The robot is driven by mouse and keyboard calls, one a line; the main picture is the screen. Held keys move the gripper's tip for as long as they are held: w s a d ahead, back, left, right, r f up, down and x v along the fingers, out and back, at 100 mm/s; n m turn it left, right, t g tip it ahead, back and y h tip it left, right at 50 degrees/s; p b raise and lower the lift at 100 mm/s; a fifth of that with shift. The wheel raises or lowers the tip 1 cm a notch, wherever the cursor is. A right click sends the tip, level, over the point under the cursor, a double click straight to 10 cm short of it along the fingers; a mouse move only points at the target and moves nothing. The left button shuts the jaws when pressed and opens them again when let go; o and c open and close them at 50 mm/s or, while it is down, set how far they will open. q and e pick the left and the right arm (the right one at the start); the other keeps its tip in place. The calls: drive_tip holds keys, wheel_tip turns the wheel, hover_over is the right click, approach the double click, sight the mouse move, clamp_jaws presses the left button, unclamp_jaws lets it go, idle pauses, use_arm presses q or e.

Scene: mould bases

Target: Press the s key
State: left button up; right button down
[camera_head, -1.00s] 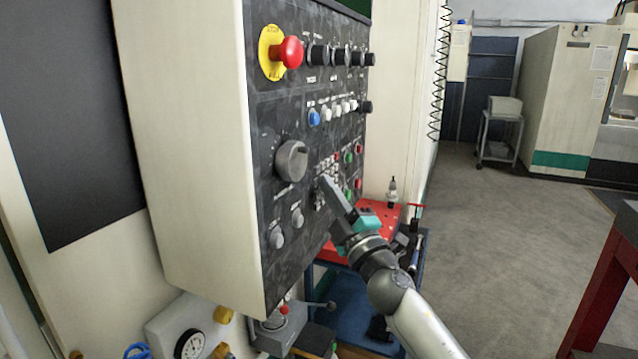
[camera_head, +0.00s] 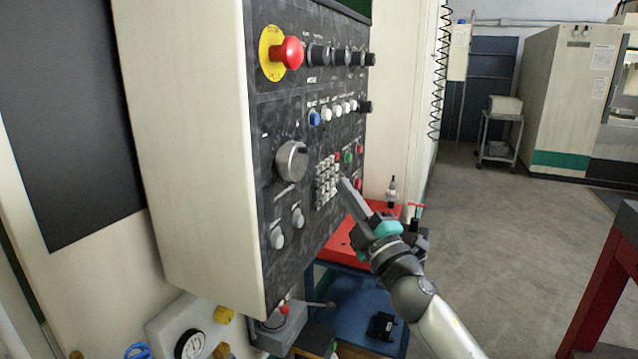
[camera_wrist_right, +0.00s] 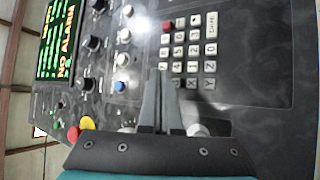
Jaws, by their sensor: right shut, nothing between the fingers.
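The keypad (camera_head: 326,181), a block of small pale keys with a red one at its upper right, sits on the dark control panel (camera_head: 285,115). My right gripper (camera_head: 344,184) is shut and empty, its thin fingers pointing at the panel just right of the keypad. I cannot tell whether the tips touch the panel. In the right wrist view the keypad (camera_wrist_right: 193,52) lies right of the shut fingertips (camera_wrist_right: 161,74), with a red key at its upper left. The key letters are too small to tell which is s. My left gripper is not in view.
A red emergency button (camera_head: 288,53) on a yellow disc, a large grey dial (camera_head: 291,160) and several knobs stick out of the panel. Green and red buttons (camera_head: 349,156) sit beside the keypad. A red tray (camera_head: 345,243) stands below right. Open floor lies to the right.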

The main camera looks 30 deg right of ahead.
sight(322, 190)
drive_tip(key=shift+s+d, duration=1)
drive_tip(key=shift+s, duration=0.25)
idle(1.3)
drive_tip(key=d+n+g+p, duration=0.1)
drive_tip(key=n+p, duration=0.2)
drive_tip(key=n, duration=0.1)
drive_tip(key=d+f+n+g+h+p, duration=0.1)
drive_tip(key=d+n+p, duration=0.1)
drive_tip(key=n+p, duration=0.2)
drive_tip(key=s+d+f+n+g+h+p, duration=0.1)
drive_tip(key=n+p, duration=0.2)
drive_tip(key=n, duration=0.2)
drive_tip(key=shift+s+d+f+p, duration=0.1)
drive_tip(key=shift+d+f+p, duration=0.1)
drive_tip(key=shift+f+p, duration=0.1)
drive_tip(key=w+a+p, duration=0.2)
drive_tip(key=w+a, duration=0.3)
drive_tip(key=w, duration=0.1)
drive_tip(key=shift+w+a, duration=0.35)
